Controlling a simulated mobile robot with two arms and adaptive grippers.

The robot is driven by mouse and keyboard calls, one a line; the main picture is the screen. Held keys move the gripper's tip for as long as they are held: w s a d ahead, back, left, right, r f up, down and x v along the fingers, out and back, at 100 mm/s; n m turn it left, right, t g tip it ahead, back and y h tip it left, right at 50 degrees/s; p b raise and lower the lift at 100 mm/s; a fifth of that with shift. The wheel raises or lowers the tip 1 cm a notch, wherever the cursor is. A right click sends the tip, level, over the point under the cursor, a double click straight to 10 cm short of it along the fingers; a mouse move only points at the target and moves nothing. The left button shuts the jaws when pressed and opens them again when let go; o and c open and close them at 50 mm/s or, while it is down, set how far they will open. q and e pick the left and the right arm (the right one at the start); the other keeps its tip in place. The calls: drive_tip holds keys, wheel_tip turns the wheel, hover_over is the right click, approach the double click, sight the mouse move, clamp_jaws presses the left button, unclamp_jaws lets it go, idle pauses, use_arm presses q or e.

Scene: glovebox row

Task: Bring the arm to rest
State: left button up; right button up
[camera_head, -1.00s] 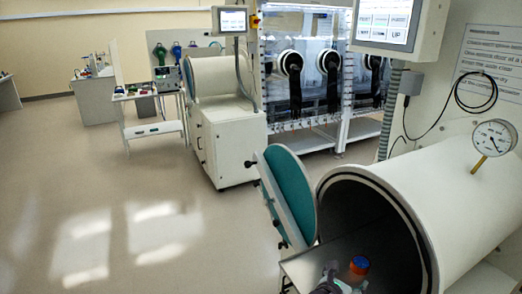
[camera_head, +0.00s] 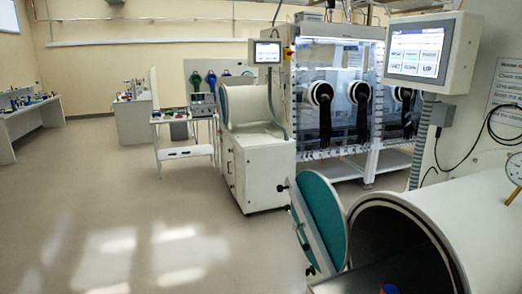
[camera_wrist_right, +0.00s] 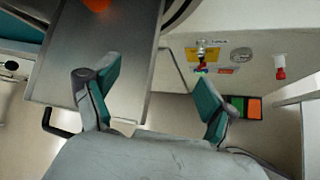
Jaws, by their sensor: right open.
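My right gripper (camera_wrist_right: 158,85) shows in the right wrist view with its two teal-padded fingers spread apart and nothing between them. It is beside the edge of a grey metal tray (camera_wrist_right: 85,60). An orange-capped item (camera_wrist_right: 97,4) sits on the tray, cut off by the top edge of that view. Neither of my grippers shows in the head view.
The chamber's teal round door (camera_head: 321,208) stands open on the left. A control screen (camera_head: 418,52) hangs above the chamber. A second antechamber (camera_head: 258,150) and a glovebox (camera_head: 340,90) stand behind. The floor (camera_head: 130,200) on the left is clear.

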drive_tip(key=s+a+m+g+y, duration=0.2)
drive_tip(key=s+a+m+y, duration=0.2)
drive_tip(key=s+m, duration=0.5)
drive_tip(key=s+a+m+g+y, duration=0.1)
drive_tip(key=s+a+m+y, duration=0.3)
drive_tip(key=s+m, duration=0.55)
drive_tip(key=s+f+n+g+b, duration=0.3)
drive_tip(key=f+b, duration=0.5)
drive_tip(key=f, duration=2.5)
use_arm(q)
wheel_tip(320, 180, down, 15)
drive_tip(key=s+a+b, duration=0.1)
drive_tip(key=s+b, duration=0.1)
drive_tip(key=b, duration=0.4)
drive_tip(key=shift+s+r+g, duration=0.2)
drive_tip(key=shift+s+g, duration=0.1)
use_arm(e)
drive_tip(key=s+d+f, duration=0.1)
drive_tip(key=s+f, duration=0.7)
drive_tip(key=f, duration=0.3)
drive_tip(key=s+d+f, duration=0.1)
drive_tip(key=s+f, duration=0.8)
drive_tip(key=f, duration=0.3)
drive_tip(key=shift+s+d+f+m, duration=0.15)
drive_tip(key=shift+s+d+m, duration=0.1)
drive_tip(key=shift+d+m, duration=0.1)
